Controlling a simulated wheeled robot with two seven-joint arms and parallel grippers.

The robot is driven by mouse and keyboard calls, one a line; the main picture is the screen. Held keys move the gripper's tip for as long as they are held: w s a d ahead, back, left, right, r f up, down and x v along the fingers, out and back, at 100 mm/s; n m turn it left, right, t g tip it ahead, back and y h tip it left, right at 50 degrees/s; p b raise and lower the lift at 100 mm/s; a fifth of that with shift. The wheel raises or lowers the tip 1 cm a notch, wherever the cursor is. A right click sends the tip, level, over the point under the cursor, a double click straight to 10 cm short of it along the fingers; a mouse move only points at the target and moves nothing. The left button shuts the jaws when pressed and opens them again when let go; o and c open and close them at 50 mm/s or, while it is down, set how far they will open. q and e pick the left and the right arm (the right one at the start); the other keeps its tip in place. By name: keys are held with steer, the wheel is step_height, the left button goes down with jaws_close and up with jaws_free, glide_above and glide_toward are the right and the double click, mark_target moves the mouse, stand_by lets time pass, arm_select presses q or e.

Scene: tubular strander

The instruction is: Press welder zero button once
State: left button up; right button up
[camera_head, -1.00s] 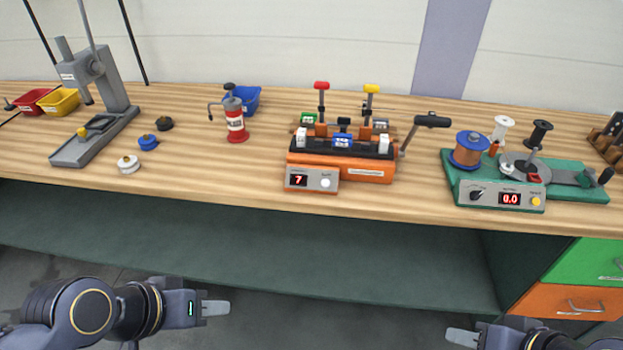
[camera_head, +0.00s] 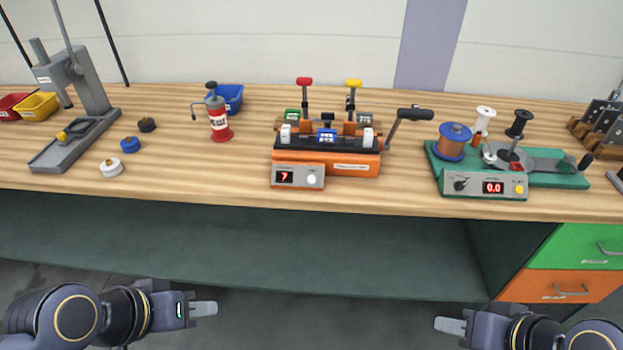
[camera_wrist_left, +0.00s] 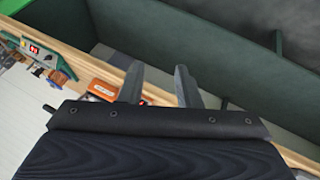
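The orange welder (camera_head: 340,160) stands near the front edge of the bench in the head view. Its front box has a red display reading 7 (camera_head: 286,177) and a round white button (camera_head: 311,179). Nothing touches the button. My left gripper (camera_head: 204,309) is low in front of the bench, left of and below the welder. In the left wrist view its two fingers (camera_wrist_left: 160,86) are apart with nothing between them, and part of an orange device (camera_wrist_left: 103,90) shows beside them. My right gripper (camera_head: 450,325) is low at the right; its finger gap cannot be made out.
A green winding device (camera_head: 560,180) with a 0.0 display and a yellow button stands right of the welder. A red hand-pump bottle (camera_head: 218,120) and a grey press (camera_head: 90,95) stand left. The bench front (camera_head: 380,210) is clear; drawers (camera_head: 570,287) are below right.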

arm_select(q)
jaws_close()
stand_by(1.5)
